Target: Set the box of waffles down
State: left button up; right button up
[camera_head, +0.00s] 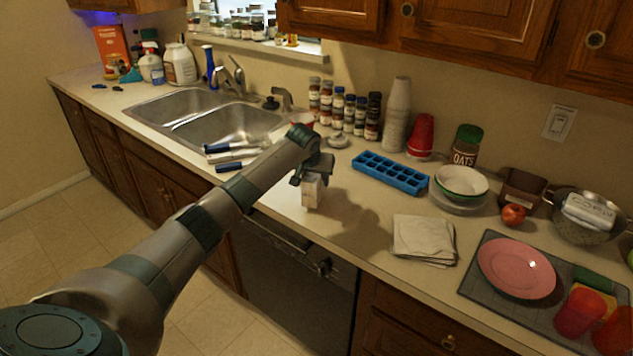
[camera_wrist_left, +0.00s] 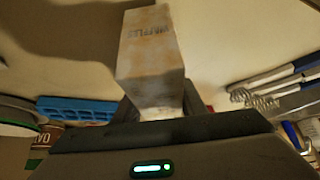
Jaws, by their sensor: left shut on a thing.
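The box of waffles (camera_head: 312,192) is a small pale carton, upright over the counter near its front edge, left of the folded cloth. My left gripper (camera_head: 313,176) comes down on it from above and is shut on its upper part. In the left wrist view the box (camera_wrist_left: 150,50) sticks out from between the fingers (camera_wrist_left: 160,108), with "WAFFLES" lettering on one side. I cannot tell whether its base touches the counter. My right gripper is not in view.
The counter (camera_head: 350,215) around the box is clear. A blue ice tray (camera_head: 390,173) lies behind to the right, and a folded cloth (camera_head: 424,240) lies right. Blue-handled utensils (camera_head: 232,155) lie left by the sink (camera_head: 225,122). Spice jars (camera_head: 345,110) stand at the back.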

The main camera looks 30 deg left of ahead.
aim_at(310, 178)
pick_arm(q)
jog(key=shift+f, duration=0.9)
jog(key=shift+f, duration=0.15)
jog(key=o, duration=1.3)
jog(key=b+v, duration=0.2)
jog(key=v, duration=1)
